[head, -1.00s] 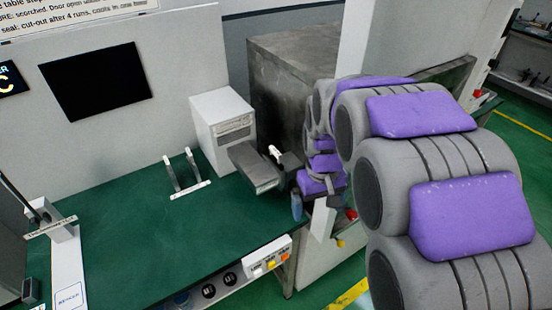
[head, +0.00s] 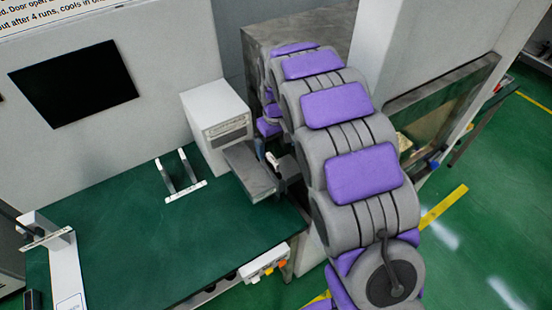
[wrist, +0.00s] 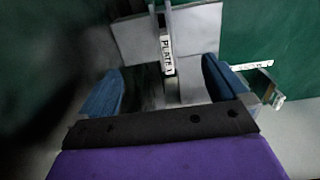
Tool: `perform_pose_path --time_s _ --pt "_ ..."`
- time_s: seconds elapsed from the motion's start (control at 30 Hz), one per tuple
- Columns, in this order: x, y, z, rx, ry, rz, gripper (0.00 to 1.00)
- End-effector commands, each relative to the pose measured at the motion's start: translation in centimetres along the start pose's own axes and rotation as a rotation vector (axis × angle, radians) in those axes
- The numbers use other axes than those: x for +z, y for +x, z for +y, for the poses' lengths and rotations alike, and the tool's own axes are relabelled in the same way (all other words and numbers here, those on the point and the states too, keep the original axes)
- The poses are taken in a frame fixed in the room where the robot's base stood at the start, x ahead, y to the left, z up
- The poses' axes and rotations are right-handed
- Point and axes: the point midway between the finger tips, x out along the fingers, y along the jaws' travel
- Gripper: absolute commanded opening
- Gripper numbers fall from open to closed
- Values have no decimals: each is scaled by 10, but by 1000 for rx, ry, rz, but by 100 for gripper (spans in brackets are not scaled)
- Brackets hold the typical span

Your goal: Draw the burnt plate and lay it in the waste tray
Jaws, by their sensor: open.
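In the wrist view my gripper (wrist: 161,70) is open, with one blue finger on each side of an upright white tab labelled "PLATE 1" (wrist: 167,56). A gap shows between the tab and each finger. Behind the tab is a light grey flat surface (wrist: 202,32). In the head view a grey slab (head: 246,172) sticks out of the front of a white box (head: 215,115), with a small white upright piece (head: 272,160) at its right. My arm hides most of my gripper there. I cannot make out scorching or identify the waste tray.
A green bench top (head: 130,240) has wide clear room left of the slab. A white two-pronged stand (head: 180,178) is left of the white box. At the right is a framed opening (head: 440,115) in a pale cabinet, beside my arm.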

Motion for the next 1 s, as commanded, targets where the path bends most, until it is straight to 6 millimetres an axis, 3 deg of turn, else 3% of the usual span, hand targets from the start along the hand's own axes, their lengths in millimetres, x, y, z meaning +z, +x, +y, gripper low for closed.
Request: perform_pose_path --time_s 0.57,1.0 --pt "2 9 5 -6 -1 -1 100" --pt "-1 61 -1 -1 -1 -7 100"
